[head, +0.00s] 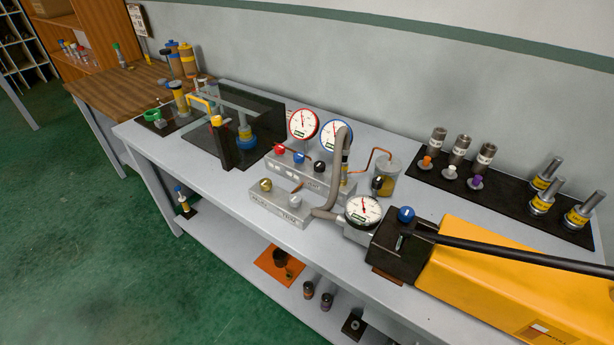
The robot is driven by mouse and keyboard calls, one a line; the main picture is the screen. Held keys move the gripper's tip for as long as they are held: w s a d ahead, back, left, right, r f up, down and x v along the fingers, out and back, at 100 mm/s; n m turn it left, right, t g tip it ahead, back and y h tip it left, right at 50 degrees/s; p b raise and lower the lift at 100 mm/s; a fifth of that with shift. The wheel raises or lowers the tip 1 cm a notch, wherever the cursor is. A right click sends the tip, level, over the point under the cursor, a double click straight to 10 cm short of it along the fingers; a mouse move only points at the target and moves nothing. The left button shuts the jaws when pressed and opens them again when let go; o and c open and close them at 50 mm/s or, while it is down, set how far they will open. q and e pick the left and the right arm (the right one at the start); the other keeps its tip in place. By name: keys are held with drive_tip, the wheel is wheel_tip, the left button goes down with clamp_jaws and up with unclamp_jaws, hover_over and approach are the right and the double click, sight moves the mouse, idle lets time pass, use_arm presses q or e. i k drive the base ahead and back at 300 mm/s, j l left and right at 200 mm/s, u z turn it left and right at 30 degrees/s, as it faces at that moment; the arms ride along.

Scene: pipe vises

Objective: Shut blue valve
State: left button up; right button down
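A grey manifold block (303,171) sits mid-bench with a red knob (279,149), a blue knob (299,157) and a black knob (319,166) in a row on top. A second blue ball-shaped knob (406,214) sits on the black head of the yellow hand pump. The frame does not settle which blue knob is the blue valve, nor how far either is turned. A red-rimmed gauge (303,123) and a blue-rimmed gauge (337,135) stand behind the manifold. Neither of my grippers is in view.
The yellow pump (503,274) with its long black handle (520,253) fills the front right. A lower block (290,207), a grey hose (345,170) and a white gauge (363,210) crowd the middle. Metal cylinders stand on a black mat (510,200). The front left bench edge is clear.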

sight(298, 157)
drive_tip(key=i+j+z, duration=0.35)
drive_tip(key=j+z, duration=0.2)
drive_tip(key=j, duration=0.15)
drive_tip(key=i+j+z, duration=0.1)
drive_tip(key=j+z, duration=0.15)
drive_tip(key=i+j+z, duration=0.1)
drive_tip(key=j+z, duration=0.15)
drive_tip(key=j, duration=0.3)
